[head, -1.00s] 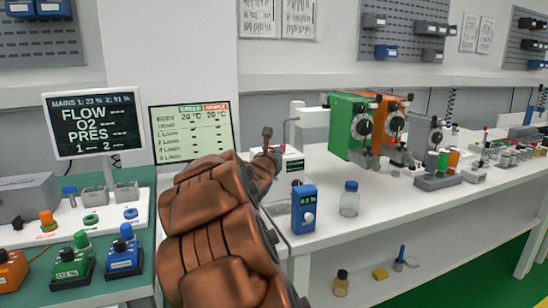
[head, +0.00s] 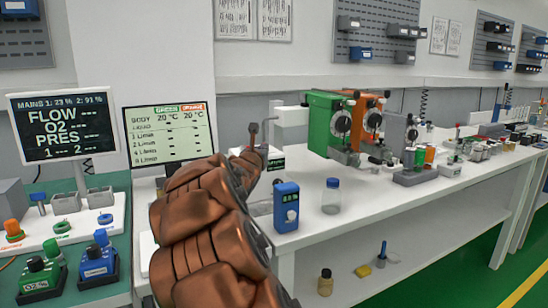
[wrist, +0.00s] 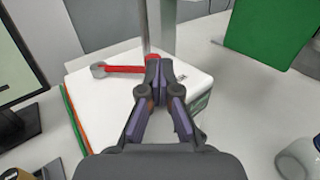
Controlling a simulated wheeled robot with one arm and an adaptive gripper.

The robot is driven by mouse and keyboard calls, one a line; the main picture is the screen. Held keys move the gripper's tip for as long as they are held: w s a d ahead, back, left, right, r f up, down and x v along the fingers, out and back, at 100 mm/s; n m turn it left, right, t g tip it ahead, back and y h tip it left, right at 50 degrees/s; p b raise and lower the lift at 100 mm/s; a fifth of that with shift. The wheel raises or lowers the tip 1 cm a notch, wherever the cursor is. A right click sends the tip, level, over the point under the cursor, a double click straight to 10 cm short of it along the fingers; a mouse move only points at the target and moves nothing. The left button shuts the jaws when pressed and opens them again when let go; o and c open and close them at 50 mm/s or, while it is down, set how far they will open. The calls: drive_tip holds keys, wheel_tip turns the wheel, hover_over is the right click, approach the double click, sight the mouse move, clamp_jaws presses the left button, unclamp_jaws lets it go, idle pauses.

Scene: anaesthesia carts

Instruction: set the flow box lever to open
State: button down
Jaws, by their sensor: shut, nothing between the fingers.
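The flow box (wrist: 100,107) is a white box in the wrist view, with a grey post rising from its top. A red lever (wrist: 125,69) lies across its top, pointing left from the post and ending in a round grey knob (wrist: 98,70). My gripper (wrist: 158,64) is shut and empty, its tips over the box close to the lever's post end. I cannot tell whether they touch it. In the head view the flow box (head: 274,160) is partly hidden behind my arm.
A blue meter (head: 286,207) and a blue-capped jar (head: 331,197) stand on the white bench to the right of my arm. Green (head: 325,118) and orange (head: 366,118) units stand behind. Monitors (head: 65,127) are at left. The bench front right of the jar is clear.

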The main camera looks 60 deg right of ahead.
drive_tip(key=shift+d+f+b, duration=0.3)
drive_tip(key=shift+d+b, duration=0.05)
drive_tip(key=shift+d, duration=0.05)
drive_tip(key=shift+d+r+b, duration=0.2)
drive_tip(key=shift+d+b, duration=0.2)
drive_tip(key=shift+d, duration=0.1)
drive_tip(key=shift+s+a+b, duration=0.2)
drive_tip(key=shift+a+b, duration=0.2)
drive_tip(key=s+a+b, duration=0.3)
drive_tip(key=s+a, duration=0.6)
drive_tip(key=shift+a+b, duration=0.3)
